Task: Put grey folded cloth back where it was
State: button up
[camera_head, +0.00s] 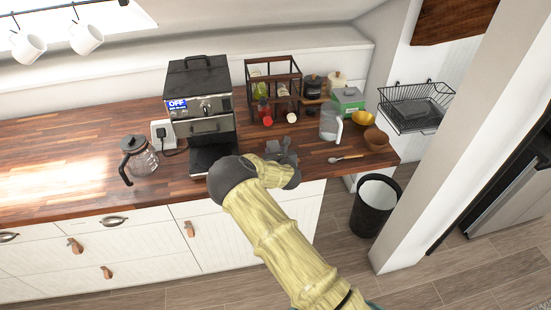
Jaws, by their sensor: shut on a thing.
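My gripper (284,152) is over the wooden counter, right of the coffee machine, with my forearm reaching up from the lower right. It is shut on a small grey thing, which I take to be the grey folded cloth. My wrist and fingers hide most of it, and its folds cannot be made out. I cannot tell whether it touches the counter or is held just above it.
The wooden counter (75,180) holds a coffee machine (200,85), a glass pot (139,160), a rack (272,75) with bottles, a clear pitcher (329,124), bowls (375,139) and a spoon (346,157). A wire basket (398,119) with a dark grey flat thing hangs right, above a black bin (373,212).

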jog(key=shift+f+p, duration=0.4)
jog(key=shift+f, duration=1.35)
jog(key=shift+f, duration=0.2)
jog(key=o, duration=0.9)
jog(key=shift+r, duration=0.1)
jog(key=shift+o, duration=0.2)
jog(key=shift+r, duration=0.2)
jog(key=shift+s+d+r, duration=0.1)
jog(key=shift+s+d, duration=0.1)
jog(key=shift+s, duration=0.3)
jog(key=b+v, duration=0.3)
jog(key=v, duration=0.8)
jog(key=shift+b, duration=0.4)
